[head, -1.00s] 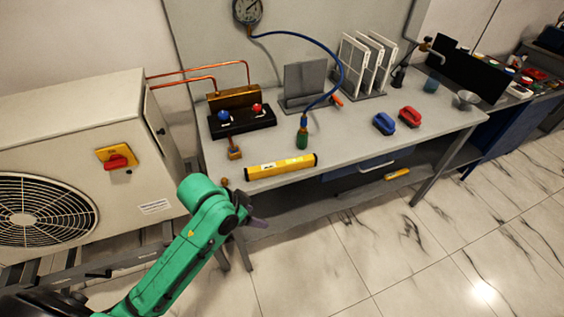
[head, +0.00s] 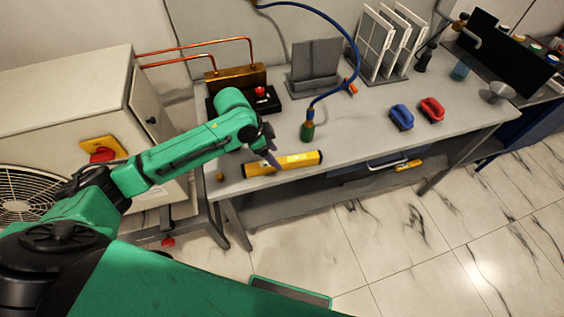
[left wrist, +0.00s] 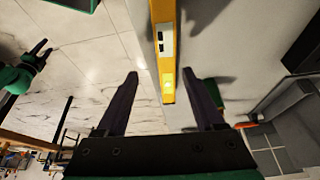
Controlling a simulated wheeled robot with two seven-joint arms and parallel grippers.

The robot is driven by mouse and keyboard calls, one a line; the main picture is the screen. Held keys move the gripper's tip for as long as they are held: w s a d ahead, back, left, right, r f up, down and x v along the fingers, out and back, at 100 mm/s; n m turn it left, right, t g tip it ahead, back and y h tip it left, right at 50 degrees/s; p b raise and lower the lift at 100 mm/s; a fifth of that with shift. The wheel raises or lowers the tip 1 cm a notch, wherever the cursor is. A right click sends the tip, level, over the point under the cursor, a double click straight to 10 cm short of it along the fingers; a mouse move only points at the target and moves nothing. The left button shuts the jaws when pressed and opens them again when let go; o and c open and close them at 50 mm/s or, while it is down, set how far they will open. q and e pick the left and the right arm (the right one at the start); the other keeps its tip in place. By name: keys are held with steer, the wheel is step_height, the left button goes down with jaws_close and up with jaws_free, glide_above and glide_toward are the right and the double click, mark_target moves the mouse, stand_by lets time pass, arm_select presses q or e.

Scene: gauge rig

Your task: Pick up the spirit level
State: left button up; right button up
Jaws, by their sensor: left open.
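The yellow spirit level (head: 302,160) lies along the front edge of the grey workbench. My left gripper (head: 272,152) is open just above its left part, and its fingers cover a bit of it. In the left wrist view the level (left wrist: 167,55) runs down from the top edge, and its near end shows between the two spread fingers of the left gripper (left wrist: 163,88). I see no finger clearly touching it. In the left wrist view my right gripper (left wrist: 40,53) shows small at the upper left, its fingers apart and empty.
Behind the level are a brass block (head: 238,80), a green-handled blue hose (head: 308,130), and blue (head: 401,117) and red (head: 432,110) handled items. A white fan unit (head: 60,105) stands at the left.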

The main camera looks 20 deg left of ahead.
mark_target(282, 160)
arm_select(q)
steer(key=x, duration=0.3)
steer(key=w+p+x, duration=0.1)
steer(key=x, duration=0.2)
steer(key=shift+w, duration=0.2)
steer(key=shift+s+f, duration=0.15)
steer(key=shift+c, duration=0.9)
steer(key=c, duration=0.5)
jaws_close()
arm_select(e)
steer(key=w, duration=0.1)
steer(key=w+r, duration=0.1)
steer(key=w, duration=0.1)
steer(key=shift+w+a+r, duration=0.2)
steer(key=shift+r, duration=0.05)
steer(key=shift+w, duration=0.1)
